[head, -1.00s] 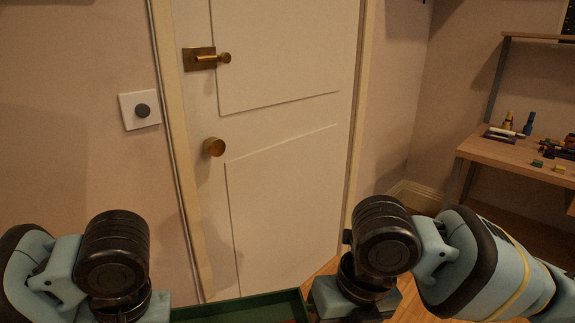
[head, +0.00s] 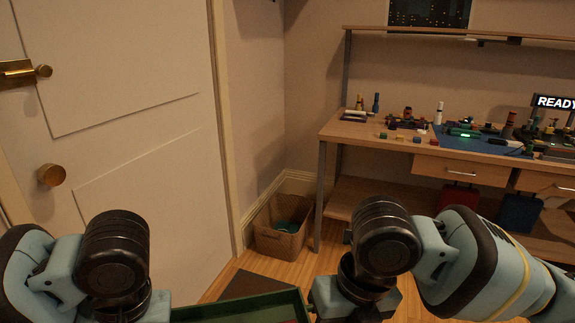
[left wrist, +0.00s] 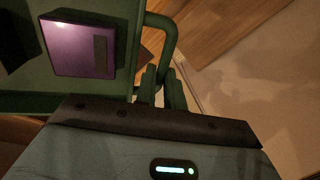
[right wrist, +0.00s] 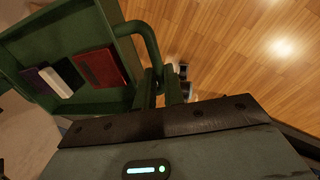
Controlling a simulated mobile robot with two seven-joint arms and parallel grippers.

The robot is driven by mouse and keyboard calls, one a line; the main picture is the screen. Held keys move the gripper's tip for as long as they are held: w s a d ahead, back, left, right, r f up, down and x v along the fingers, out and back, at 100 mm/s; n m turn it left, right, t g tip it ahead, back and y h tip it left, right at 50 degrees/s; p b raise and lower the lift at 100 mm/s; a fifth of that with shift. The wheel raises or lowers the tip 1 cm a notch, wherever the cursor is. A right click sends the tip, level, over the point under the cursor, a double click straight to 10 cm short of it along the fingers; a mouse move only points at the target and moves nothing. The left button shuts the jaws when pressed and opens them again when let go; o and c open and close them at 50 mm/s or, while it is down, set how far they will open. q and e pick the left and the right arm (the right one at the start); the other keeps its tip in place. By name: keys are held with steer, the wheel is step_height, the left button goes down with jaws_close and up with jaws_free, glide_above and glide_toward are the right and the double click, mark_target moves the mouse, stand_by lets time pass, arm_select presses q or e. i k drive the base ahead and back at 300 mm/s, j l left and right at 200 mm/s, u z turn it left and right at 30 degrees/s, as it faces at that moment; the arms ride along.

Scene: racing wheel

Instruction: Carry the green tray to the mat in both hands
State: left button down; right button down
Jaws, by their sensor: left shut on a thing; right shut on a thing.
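The green tray (head: 240,311) shows at the bottom of the head view, between my two arms, mostly cut off. My left gripper (left wrist: 161,88) is shut on the tray's looped handle at one end. My right gripper (right wrist: 158,87) is shut on the handle at the other end. A purple box (left wrist: 84,46) lies in the tray in the left wrist view. A red flat block (right wrist: 101,68), a white one (right wrist: 58,79) and a dark one lie in it in the right wrist view. A blue mat (head: 480,143) lies on the workbench.
The wooden workbench (head: 375,132) at right carries several small blocks and figures. A wicker basket (head: 283,232) stands on the floor by its left leg. A dark floor mat (head: 253,285) lies near the white door (head: 120,150). Bare floor shows between.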

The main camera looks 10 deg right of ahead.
mark_target(476, 149)
steer(key=z, duration=1.4)
steer(key=i+j, duration=0.1)
steer(key=i, duration=1.8)
steer(key=i+j, duration=0.1)
steer(key=i, duration=1.8)
